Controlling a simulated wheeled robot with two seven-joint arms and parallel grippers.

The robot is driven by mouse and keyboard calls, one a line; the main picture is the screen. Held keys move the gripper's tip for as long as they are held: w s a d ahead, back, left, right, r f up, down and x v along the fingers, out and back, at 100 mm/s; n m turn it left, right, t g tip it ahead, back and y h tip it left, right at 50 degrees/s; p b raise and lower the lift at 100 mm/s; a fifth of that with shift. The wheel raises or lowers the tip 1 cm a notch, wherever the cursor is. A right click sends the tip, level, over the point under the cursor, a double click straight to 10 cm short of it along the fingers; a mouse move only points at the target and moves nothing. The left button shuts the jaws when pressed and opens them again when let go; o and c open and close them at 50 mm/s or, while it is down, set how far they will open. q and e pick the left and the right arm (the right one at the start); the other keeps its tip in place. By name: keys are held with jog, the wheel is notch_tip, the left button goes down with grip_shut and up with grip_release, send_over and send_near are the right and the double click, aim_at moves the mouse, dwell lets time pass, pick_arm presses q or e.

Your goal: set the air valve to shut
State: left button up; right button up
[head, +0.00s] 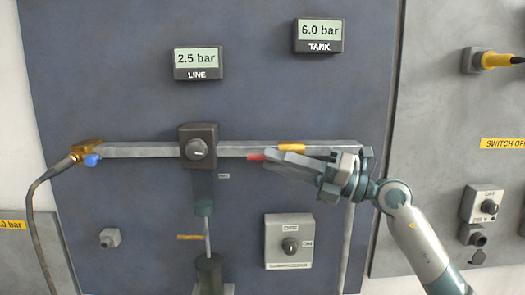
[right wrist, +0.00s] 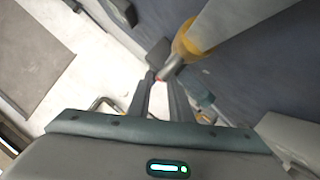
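The air valve has a yellow body (head: 291,147) on the horizontal grey pipe, and it also shows in the right wrist view (right wrist: 187,42). Its lever's red end (head: 256,157) points left, roughly along the pipe and just below it. My right gripper (head: 272,160) is at the lever, reaching in from the right, its fingers hiding most of the lever. In the right wrist view the lever's red end (right wrist: 159,80) shows between or against the fingertips. I cannot tell whether the fingers press on it. My left gripper is not in view.
A dark regulator with a round knob (head: 197,147) sits on the pipe to the left. The LINE display (head: 198,63) reads 2.5 bar and the TANK display (head: 318,36) 6.0 bar. A grey switch box (head: 289,264) is below. A brass fitting (head: 86,150) with a hose is at far left.

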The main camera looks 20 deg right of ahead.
jog(key=shift+p+x, duration=0.6)
jog(key=shift+x, duration=1.35)
grip_shut()
